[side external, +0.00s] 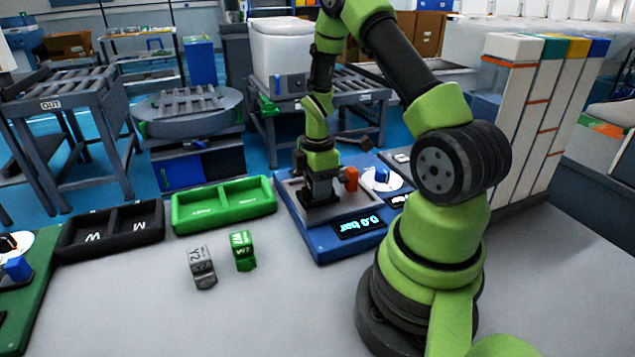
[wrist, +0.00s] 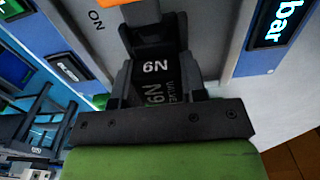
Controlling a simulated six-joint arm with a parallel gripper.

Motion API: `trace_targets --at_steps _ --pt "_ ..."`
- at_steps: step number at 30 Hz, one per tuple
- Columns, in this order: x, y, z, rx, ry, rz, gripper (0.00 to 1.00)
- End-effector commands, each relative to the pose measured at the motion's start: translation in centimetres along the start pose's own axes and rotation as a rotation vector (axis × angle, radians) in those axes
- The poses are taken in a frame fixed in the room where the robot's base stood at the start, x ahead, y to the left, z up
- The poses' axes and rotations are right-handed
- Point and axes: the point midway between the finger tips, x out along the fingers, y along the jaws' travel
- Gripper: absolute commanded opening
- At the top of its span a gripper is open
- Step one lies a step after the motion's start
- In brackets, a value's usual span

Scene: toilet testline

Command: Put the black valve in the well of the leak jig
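The black valve (wrist: 157,68), marked with white letters, is between the fingers of my gripper (wrist: 155,88) in the wrist view. The fingers flank it closely and appear shut on it. The leak jig (side external: 311,233) is a blue box with a grey top plate and a lit display reading 0.0 bar. In the side view my gripper (side external: 319,192) is low over the jig's top plate, beside the orange lever (side external: 350,178). The well is hidden by the gripper and valve, so I cannot tell whether the valve is fully seated.
A grey valve (side external: 202,267) and a green valve (side external: 242,250) stand on the grey table. A green tray (side external: 222,212) and a black tray (side external: 112,237) lie left of the jig. A white panel stack (side external: 505,110) stands behind my arm.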

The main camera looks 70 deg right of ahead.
Motion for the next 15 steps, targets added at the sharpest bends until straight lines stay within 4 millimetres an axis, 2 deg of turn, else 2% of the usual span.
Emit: trace_targets --at_steps 1,3,4,11,15 --pt "-0.01 0.01 0.0 0.0 0.0 0.0 0.5" --pt "-0.01 0.01 0.0 0.0 0.0 0.0 0.66" --pt "-0.01 0.01 0.0 0.0 0.0 0.0 0.68" --pt "-0.02 0.0 0.0 0.0 0.0 0.0 0.68" --pt "-0.82 0.05 -0.01 0.0 0.0 0.002 0.68"
